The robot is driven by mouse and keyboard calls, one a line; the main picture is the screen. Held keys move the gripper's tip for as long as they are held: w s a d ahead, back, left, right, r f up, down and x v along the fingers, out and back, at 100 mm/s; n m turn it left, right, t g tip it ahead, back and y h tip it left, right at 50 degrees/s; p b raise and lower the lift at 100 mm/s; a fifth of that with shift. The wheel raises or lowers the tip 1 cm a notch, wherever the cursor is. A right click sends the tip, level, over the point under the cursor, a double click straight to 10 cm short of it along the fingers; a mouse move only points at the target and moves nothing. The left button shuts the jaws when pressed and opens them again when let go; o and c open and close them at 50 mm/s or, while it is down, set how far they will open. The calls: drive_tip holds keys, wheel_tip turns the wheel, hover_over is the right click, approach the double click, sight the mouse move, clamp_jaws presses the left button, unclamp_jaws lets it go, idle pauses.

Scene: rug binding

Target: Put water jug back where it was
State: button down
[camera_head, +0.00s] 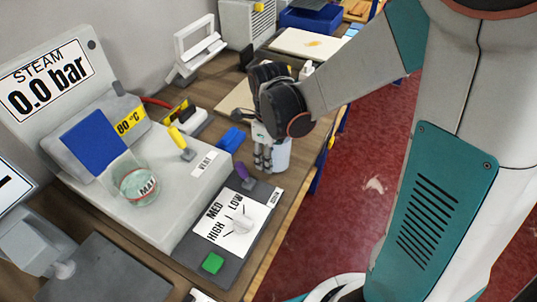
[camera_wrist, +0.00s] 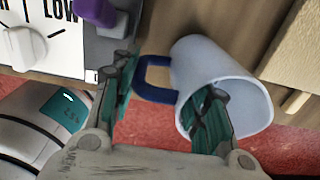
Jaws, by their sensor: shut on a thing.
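The water jug is a pale blue-white jug (camera_wrist: 225,70) with a dark blue handle (camera_wrist: 150,80), on the right in the wrist view. In the head view, the jug (camera_head: 282,154) is partly hidden behind my gripper (camera_head: 263,158), near the table's right edge. My gripper (camera_wrist: 163,92) is shut on the jug's near side. One finger reaches into its mouth and the other is outside, beside the handle. The jug looks about upright in the head view. I cannot tell whether its base touches the table.
A grey steam machine (camera_head: 165,190) stands to the left, with a glass (camera_head: 140,187) on it. A dial panel (camera_head: 232,222) with a purple lever (camera_head: 242,172) lies close to the jug. A light board (camera_head: 236,103) lies behind. Red floor (camera_head: 345,200) is right of the table.

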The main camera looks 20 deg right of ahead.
drive_tip(key=shift+f, duration=0.15)
drive_tip(key=c, duration=0.9)
unclamp_jaws()
wheel_tip(320, 180, up, 12)
drive_tip(key=p, duration=0.4)
drive_tip(key=shift+s+r, duration=0.15)
drive_tip(key=shift+r, duration=0.1)
drive_tip(key=s+d+r+n+t, duration=0.1)
drive_tip(key=s+r+n+t, duration=0.1)
drive_tip(key=n, duration=0.7)
drive_tip(key=s+d+r+n+t, duration=0.1)
drive_tip(key=s+r+n+t, duration=0.1)
drive_tip(key=s+n, duration=0.3)
drive_tip(key=s+d+r+n+t, duration=0.1)
drive_tip(key=s+r+n+t, duration=0.2)
drive_tip(key=n, duration=1)
drive_tip(key=shift+s+d+r, duration=0.2)
drive_tip(key=shift+s+d, duration=0.2)
drive_tip(key=shift+s, duration=0.25)
